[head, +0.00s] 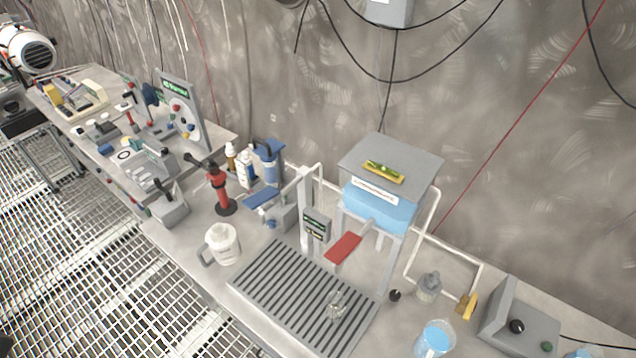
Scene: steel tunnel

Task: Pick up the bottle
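Several bottle-like containers stand on the long grey bench. A small brown bottle (230,157) with a pale cap is near the wall, left of the middle. A white bottle (246,170) with a label stands beside it, in front of a blue bottle-like object (268,162). A small grey, lidded bottle or jar (428,288) stands at the right. A small clear glass vessel (337,305) is on the slatted grey tray (285,300). I cannot tell which one is the task's bottle. Neither of my grippers shows in the head view.
A beaker of blue liquid (435,340) and a grey control box (518,325) are at the front right. The grated floor (110,270) is open at left.

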